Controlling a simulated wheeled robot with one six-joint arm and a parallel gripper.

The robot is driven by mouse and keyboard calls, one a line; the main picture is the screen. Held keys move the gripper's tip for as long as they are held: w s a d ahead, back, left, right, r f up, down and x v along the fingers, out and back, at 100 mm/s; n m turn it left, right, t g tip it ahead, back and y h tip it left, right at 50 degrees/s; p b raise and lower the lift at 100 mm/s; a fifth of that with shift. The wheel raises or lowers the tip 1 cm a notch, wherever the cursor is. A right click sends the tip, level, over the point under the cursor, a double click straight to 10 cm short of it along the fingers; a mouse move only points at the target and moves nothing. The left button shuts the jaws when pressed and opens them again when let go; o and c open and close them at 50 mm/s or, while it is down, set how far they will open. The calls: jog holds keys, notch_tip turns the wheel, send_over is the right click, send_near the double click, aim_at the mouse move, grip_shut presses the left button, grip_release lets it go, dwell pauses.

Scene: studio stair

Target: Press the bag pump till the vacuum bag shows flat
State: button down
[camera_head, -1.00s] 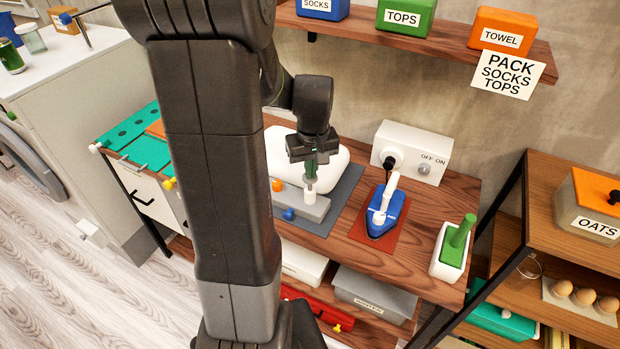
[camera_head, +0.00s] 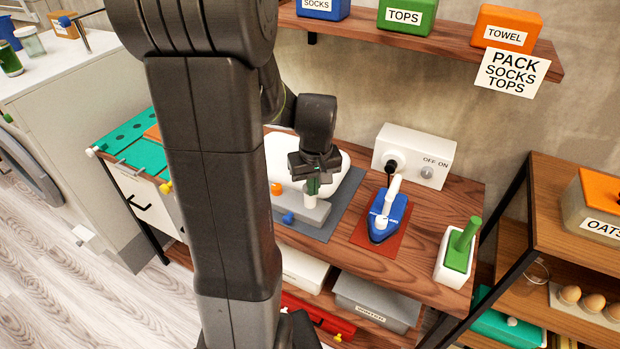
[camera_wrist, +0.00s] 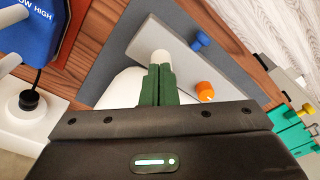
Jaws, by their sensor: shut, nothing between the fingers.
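The bag pump (camera_head: 313,215) is a grey block with a white plunger (camera_head: 310,199), an orange knob (camera_head: 277,188) and a blue knob (camera_head: 288,218). It lies on a dark grey mat (camera_head: 347,218). The white vacuum bag (camera_head: 343,175) behind it looks puffy and rounded, and is partly hidden by my arm. My gripper (camera_head: 313,188) is shut, empty and pointing down over the plunger. In the wrist view its green fingertips (camera_wrist: 158,70) overlap the near side of the white plunger (camera_wrist: 160,56); I cannot tell whether they touch.
A blue iron (camera_head: 388,218) stands on a red mat right of the pump, below a white switch box (camera_head: 414,155). A green-handled item in a white tray (camera_head: 452,266) is further right. A shelf (camera_head: 440,50) with labelled boxes hangs above.

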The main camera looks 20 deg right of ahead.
jog(key=shift+s+a+r, duration=0.1)
jog(key=shift+s+r, duration=0.1)
jog(key=shift+s, duration=0.55)
jog(key=shift+w, duration=0.1)
jog(key=shift+r, duration=0.1)
notch_tip(320, 180, up, 14)
jog(key=s, duration=0.1)
jog(key=shift+s+f, duration=0.15)
jog(key=shift+f, duration=0.1)
